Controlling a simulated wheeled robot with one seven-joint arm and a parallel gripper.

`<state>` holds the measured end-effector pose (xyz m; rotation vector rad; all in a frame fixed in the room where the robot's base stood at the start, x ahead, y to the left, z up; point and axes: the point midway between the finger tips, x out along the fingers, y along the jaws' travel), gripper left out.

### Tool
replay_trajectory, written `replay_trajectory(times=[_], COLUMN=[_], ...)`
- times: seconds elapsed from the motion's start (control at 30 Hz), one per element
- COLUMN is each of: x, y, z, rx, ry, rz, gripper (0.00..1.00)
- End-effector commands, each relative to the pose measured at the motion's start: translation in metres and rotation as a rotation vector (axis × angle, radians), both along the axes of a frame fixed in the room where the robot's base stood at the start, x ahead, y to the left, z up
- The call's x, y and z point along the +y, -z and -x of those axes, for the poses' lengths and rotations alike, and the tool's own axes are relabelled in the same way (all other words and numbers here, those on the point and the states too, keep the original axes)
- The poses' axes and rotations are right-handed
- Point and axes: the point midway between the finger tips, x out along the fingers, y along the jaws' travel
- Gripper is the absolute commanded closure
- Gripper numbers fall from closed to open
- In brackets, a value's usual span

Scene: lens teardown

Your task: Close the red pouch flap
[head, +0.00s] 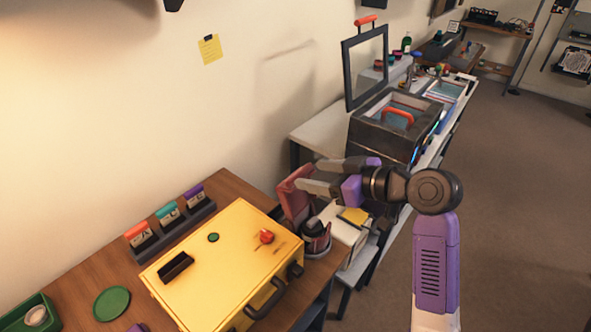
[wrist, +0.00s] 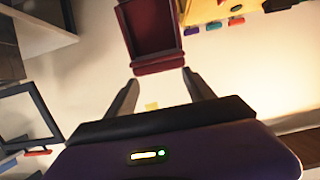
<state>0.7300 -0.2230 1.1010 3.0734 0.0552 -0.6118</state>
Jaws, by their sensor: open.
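The red pouch (head: 296,203) stands at the right end of the wooden bench, beside the yellow case, its reddish upper part raised. In the wrist view the pouch (wrist: 153,33) appears as an open dark-red box shape with a thicker red edge nearest my fingers. I cannot tell clearly which part is the flap. My gripper (head: 308,173) is open, with its fingertips at the upper right of the pouch in the head view. In the wrist view my gripper (wrist: 160,73) has its two fingers spread on either side of the pouch's near edge, with nothing held between them.
A yellow case (head: 215,250) with a dark handle lies left of the pouch. A dark lidded jar (head: 316,236) stands just in front of it. A dark box (head: 377,132) with a red handle and a framed pane (head: 366,68) stand behind, right. Open floor lies right.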

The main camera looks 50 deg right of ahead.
Motion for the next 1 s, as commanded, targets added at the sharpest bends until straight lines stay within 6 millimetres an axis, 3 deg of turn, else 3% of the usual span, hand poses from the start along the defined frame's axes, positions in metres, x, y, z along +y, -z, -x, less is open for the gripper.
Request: replay_trajectory(times=[0.3, 0.73, 1.0], x=[0.002, 0.002, 0.002], y=[0.016, 0.022, 0.021], z=[-0.042, -0.052, -0.052], rx=[0.0, 0.0, 0.0], ry=[0.0, 0.001, 0.002], rz=[-0.002, -0.001, 0.0], gripper=[0.38, 0.38, 0.91])
